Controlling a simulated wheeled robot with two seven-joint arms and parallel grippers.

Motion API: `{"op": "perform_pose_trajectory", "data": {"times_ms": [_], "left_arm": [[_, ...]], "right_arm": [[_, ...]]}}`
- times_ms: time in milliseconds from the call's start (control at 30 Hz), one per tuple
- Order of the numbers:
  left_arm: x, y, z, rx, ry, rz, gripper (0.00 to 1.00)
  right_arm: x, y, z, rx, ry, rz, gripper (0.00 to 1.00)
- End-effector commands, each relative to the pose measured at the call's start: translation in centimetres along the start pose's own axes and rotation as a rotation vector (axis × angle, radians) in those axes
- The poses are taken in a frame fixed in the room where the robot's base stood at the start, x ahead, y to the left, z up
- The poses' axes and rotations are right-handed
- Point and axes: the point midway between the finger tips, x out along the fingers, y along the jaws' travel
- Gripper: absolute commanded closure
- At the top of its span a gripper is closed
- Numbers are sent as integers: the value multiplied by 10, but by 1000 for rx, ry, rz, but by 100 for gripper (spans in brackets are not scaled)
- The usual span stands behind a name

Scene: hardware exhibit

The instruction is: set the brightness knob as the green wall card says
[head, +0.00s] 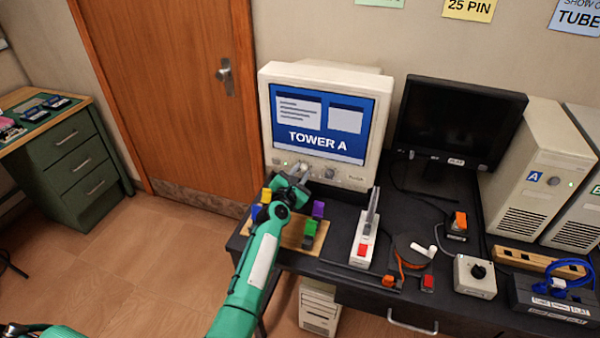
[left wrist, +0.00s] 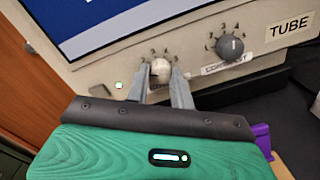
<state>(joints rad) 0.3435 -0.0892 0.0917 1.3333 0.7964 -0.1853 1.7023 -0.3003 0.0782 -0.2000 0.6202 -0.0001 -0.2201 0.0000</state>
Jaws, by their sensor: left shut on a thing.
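The beige CRT monitor (head: 330,170) stands at the left end of the black desk, its screen reading TOWER A. In the left wrist view, a light round knob (left wrist: 160,69) on its front panel sits between the fingers of my left gripper (left wrist: 160,85), which is shut on it. The knob's own label is hidden. A grey knob (left wrist: 230,47) labelled CONTRAST is to its right. In the head view, my left gripper (head: 303,170) reaches the panel below the screen. The green wall card (head: 380,2) is cut off at the top edge, its text unreadable. My right gripper is not in view.
A wooden board (head: 295,235) with coloured blocks lies below my left gripper. The floor at left is clear.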

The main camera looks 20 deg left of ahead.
Motion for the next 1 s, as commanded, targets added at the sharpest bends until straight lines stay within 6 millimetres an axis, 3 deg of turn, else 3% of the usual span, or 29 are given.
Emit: {"op": "perform_pose_trajectory", "data": {"times_ms": [1000], "left_arm": [[0, -1, 1, 966, 45, -12, 99]], "right_arm": [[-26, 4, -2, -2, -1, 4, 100]]}}
